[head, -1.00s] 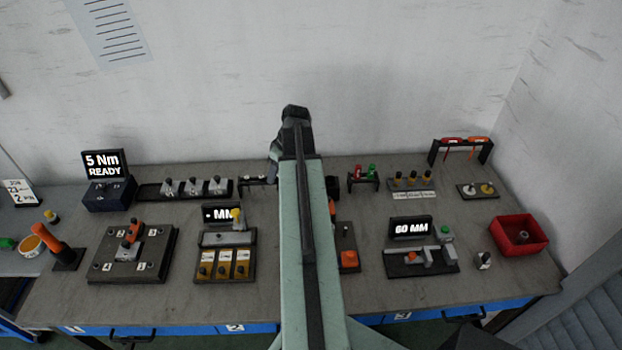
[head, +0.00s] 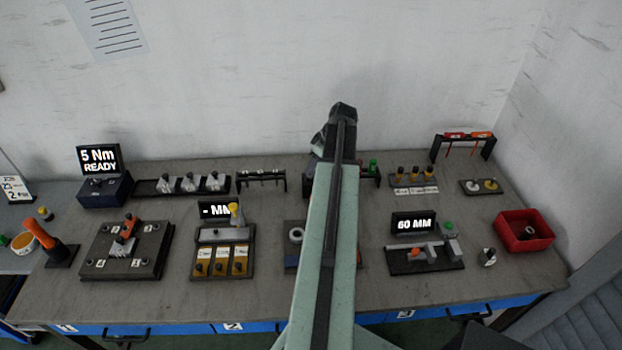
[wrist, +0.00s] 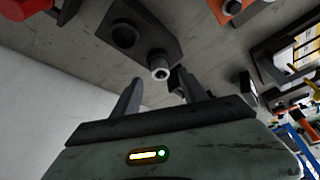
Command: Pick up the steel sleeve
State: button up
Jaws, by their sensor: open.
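A short steel cylinder with a bright rim and dark hole, which looks like the steel sleeve (wrist: 160,70), shows in the wrist view at the edge of a dark plate (wrist: 152,22). My gripper (wrist: 156,80) is open, and its two fingers point toward the cylinder, which appears between and beyond the tips. The fingers show no hold on it. In the head view my arm hides the fingertips and part of the bench. A grey ring (head: 296,235) lies on a plate left of my arm; I cannot tell whether it is the same part.
In the wrist view a dark round piece (wrist: 124,36) is on the same plate, close to the cylinder. In the head view a red bin (head: 510,241) stands at right, and a 60 MM display fixture (head: 405,260) is right of my arm. The wall is close behind.

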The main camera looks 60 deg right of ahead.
jog(key=b+x, duration=0.1)
jog(key=x, duration=0.2)
jog(key=shift+f+b, duration=0.15)
jog(key=shift+b, duration=0.2)
jog(key=shift+r, duration=0.25)
grip_shut()
